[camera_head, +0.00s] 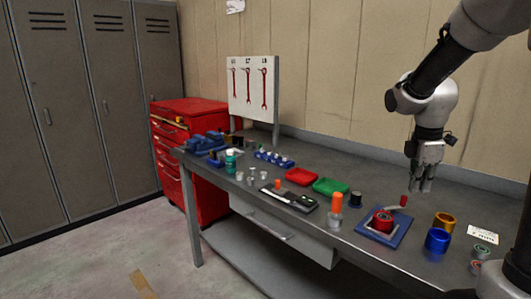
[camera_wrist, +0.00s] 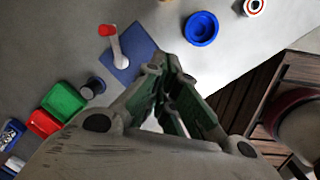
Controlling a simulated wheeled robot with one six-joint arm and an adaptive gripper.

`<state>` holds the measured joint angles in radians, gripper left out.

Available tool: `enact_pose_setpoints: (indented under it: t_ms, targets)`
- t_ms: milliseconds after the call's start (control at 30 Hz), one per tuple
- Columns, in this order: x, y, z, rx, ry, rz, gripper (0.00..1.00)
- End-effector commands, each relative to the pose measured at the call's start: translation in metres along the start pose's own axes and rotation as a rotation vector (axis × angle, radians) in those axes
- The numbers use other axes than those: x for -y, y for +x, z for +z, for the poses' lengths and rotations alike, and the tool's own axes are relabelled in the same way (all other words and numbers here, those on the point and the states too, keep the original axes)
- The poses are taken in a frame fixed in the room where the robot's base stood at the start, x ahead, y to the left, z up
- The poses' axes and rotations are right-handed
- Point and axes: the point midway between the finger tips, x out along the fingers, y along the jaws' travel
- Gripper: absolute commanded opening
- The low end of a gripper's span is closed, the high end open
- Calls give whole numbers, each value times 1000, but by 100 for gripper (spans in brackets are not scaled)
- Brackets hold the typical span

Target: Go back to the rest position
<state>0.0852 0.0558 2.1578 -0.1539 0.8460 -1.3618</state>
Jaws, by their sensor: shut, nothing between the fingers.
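My gripper (camera_head: 421,185) hangs from my arm above the right part of the grey workbench (camera_head: 330,240), fingers pointing down. It is shut and empty, clear of the bench top. In the wrist view my gripper (camera_wrist: 168,100) shows its fingers close together in the middle. Below and left of it in the head view stands a blue plate (camera_head: 398,238) with a red round part and a red-knobbed crank. The blue plate (camera_wrist: 137,55) also shows in the wrist view, partly hidden behind the fingers.
A blue cup (camera_head: 437,241) and a gold ring (camera_head: 444,220) stand at the right. Red (camera_head: 300,176) and green (camera_head: 330,186) trays lie mid-bench, near an orange-capped bottle (camera_head: 335,215). A tool board (camera_head: 250,95) and red cabinet (camera_head: 200,205) stand further left. Air around my gripper is free.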

Motion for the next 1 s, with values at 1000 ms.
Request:
enact_pose_setpoints:
  t_ms: [1000]
  targets:
    - [206, -92, -12, -334, 1388, 102, 0]
